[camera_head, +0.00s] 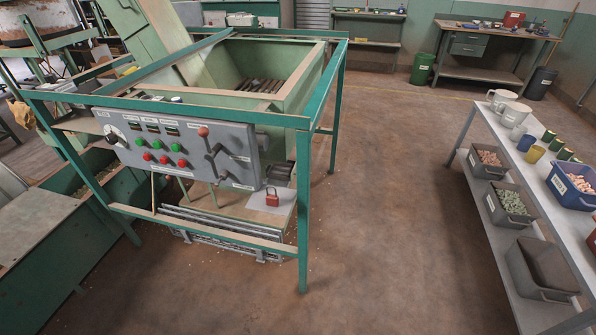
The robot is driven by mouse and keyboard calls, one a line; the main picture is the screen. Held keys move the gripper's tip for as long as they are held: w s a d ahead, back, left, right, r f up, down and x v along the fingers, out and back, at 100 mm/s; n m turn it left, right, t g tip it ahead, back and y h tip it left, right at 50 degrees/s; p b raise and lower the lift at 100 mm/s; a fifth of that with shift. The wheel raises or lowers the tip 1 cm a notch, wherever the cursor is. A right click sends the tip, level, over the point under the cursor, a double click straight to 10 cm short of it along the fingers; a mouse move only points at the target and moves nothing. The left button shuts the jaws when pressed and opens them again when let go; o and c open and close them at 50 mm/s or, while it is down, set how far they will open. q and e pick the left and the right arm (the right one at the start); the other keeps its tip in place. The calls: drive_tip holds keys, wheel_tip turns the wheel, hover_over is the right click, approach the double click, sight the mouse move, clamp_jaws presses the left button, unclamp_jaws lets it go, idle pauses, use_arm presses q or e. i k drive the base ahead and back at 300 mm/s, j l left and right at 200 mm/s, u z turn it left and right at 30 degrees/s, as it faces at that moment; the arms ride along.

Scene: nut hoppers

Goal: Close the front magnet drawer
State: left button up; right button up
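The green-framed hopper (262,57) stands at the left, with a grey control panel (182,148) on its front. Below the panel, a low unit with long metal bars (220,232) runs along the front at the bottom of the frame; it looks like a magnet drawer, but I cannot tell how far out it sits. Dark bars (262,86) also show inside the hopper mouth. A red padlock (272,197) is on a pale plate right of the panel's lower edge. The panel and frame rails hide part of the lower front. Neither of my grippers is in view.
A green teal post (303,215) stands at the hopper's front right corner. Brown floor (400,200) between hopper and table is clear. A workbench (490,40) stands behind.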

sight(286, 171)
drive_tip(key=u, duration=0.6)
drive_tip(key=i+l+u, duration=0.2)
drive_tip(key=l, duration=0.15)
drive_tip(key=i+l+u, duration=0.25)
drive_tip(key=l, duration=0.15)
drive_tip(key=l+u, duration=0.2)
drive_tip(key=l, duration=0.15)
drive_tip(key=i+l+u, duration=0.25)
drive_tip(key=l, duration=0.2)
drive_tip(key=l+u, duration=0.2)
drive_tip(key=l, duration=0.25)
drive_tip(key=i+l, duration=0.1)
drive_tip(key=l, duration=1)
drive_tip(key=i+l+u, duration=0.1)
drive_tip(key=l, duration=0.95)
